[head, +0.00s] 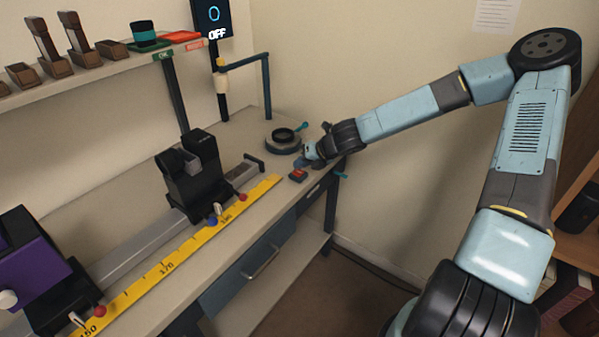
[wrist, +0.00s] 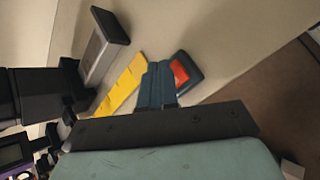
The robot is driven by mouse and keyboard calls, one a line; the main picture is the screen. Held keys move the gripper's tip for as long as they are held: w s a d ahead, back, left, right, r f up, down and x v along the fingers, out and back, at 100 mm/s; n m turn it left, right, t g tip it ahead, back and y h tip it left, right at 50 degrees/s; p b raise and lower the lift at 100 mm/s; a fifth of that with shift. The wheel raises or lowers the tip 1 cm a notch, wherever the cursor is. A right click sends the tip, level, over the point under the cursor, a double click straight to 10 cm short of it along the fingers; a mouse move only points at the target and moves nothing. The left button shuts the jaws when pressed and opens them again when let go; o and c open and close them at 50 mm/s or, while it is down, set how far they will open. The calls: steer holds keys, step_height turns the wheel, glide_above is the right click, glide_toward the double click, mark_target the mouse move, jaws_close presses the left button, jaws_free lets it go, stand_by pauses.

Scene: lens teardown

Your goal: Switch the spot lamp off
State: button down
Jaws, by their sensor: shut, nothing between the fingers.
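A small dark switch box with a red rocker (head: 298,175) sits on the bench top near the front edge at the right end. In the wrist view the red rocker (wrist: 180,73) shows just right of my fingers. My gripper (head: 305,160) is shut and empty, tips pointing down close to the switch; in the wrist view the closed fingers (wrist: 157,84) partly overlap the switch box, and I cannot tell whether they touch it. A dark display (head: 214,18) reads OFF with a blue ring. I cannot tell which fixture is the spot lamp.
A round dark stand (head: 284,140) with a teal handle is just behind my gripper. A yellow ruler (head: 180,257) runs along the bench front beside a rail with black carriages (head: 193,178). A blue bent post (head: 267,88) rises at the back.

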mark_target(301, 172)
steer(key=shift+r, duration=3)
steer(key=s+d+r+n+h, duration=0.2)
steer(key=s+d+r+n, duration=0.4)
steer(key=s+r+n, duration=0.3)
steer(key=s+d+r+n+h, duration=0.3)
steer(key=s+d+r+n, duration=0.4)
steer(key=s+n, duration=0.6)
steer(key=s+d+r+n+h, duration=0.2)
steer(key=s+d+r+n, duration=0.5)
steer(key=s+r+n, duration=0.3)
steer(key=shift+s+r+n+t+h, duration=0.4)
steer(key=shift+s+n, duration=0.2)
